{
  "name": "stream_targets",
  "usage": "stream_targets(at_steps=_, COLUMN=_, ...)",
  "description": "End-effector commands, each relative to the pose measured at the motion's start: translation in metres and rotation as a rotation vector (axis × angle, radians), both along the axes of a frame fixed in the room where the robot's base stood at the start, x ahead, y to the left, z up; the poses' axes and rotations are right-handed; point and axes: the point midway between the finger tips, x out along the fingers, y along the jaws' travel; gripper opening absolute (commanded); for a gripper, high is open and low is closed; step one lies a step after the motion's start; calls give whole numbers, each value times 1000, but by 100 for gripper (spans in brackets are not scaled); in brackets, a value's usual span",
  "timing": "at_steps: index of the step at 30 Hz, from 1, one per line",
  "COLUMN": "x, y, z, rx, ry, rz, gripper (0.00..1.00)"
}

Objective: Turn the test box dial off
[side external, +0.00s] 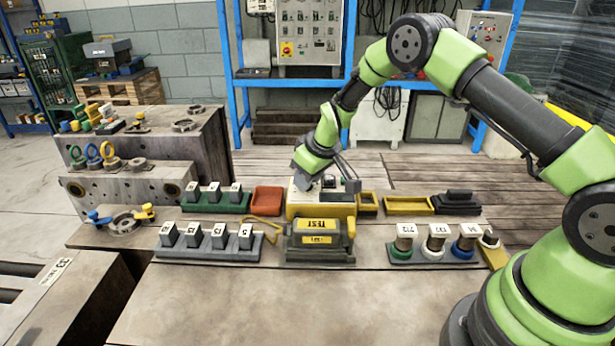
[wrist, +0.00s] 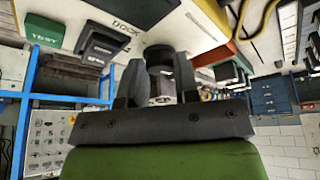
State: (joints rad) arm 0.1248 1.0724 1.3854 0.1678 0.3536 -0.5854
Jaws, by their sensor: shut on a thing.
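The olive-grey test box (side external: 318,256) stands at the front middle of the bench, with yellow TEST labels. Behind it is a yellow box (side external: 318,211) with a pale top. My gripper (side external: 302,182) is down at the left part of that pale top in the side view and covers what is under it. In the wrist view my two dark fingers (wrist: 160,76) are on either side of a dark round knob, the dial (wrist: 161,88), and are shut on it. The dial's mark and setting cannot be read.
A green rack (side external: 216,208) and a grey rack (side external: 220,254) with numbered blocks stand left. A red tray (side external: 268,198) is close to my gripper. Yellow tray (side external: 408,205) and ringed cylinders (side external: 436,240) stand right. The bench front (side external: 280,310) is clear.

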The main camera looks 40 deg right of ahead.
Motion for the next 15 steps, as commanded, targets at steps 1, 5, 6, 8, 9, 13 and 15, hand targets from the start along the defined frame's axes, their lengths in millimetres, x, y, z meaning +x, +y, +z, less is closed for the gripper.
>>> stream_targets(at_steps=1, x=0, y=0, z=0, rx=1, ry=1, rz=12, gripper=5)
stream_targets(at_steps=5, x=0, y=-1, z=0, rx=1, ry=2, rz=39, gripper=5)
stream_targets(at_steps=6, x=0, y=-1, z=0, rx=0, ry=2, rz=43, gripper=5)
stream_targets(at_steps=8, x=0, y=-1, z=0, rx=0, ry=2, rz=50, gripper=5)
stream_targets(at_steps=9, x=0, y=-1, z=0, rx=-1, ry=2, rz=53, gripper=5)
stream_targets(at_steps=13, x=0, y=-1, z=0, rx=-1, ry=2, rz=55, gripper=5)
stream_targets(at_steps=15, x=0, y=-1, z=0, rx=-1, ry=2, rz=55, gripper=5)
